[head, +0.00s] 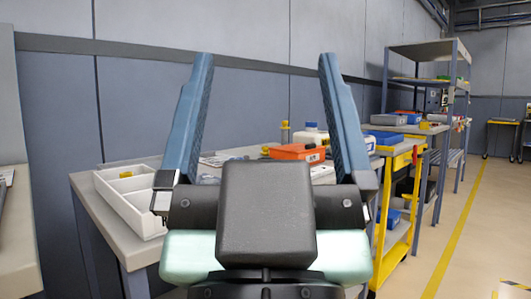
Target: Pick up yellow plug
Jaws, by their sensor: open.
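My gripper (264,58) is open and empty, its two blue fingers pointing up in the middle of the head view. Behind it is a workbench (105,165). A small yellow piece (125,174) sits in the white divided tray (136,207) on the bench, left of my gripper. Another yellow object (285,131), small and upright, shows between the fingers at the far side of the bench. I cannot tell which of these is the yellow plug. My gripper touches neither. My gripper and wrist hide much of the bench's middle.
An orange bin (298,153) and a white bottle with a blue cap (310,136) stand on the bench between the fingers. A yellow cart (397,240) and shelving (430,50) are on the right.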

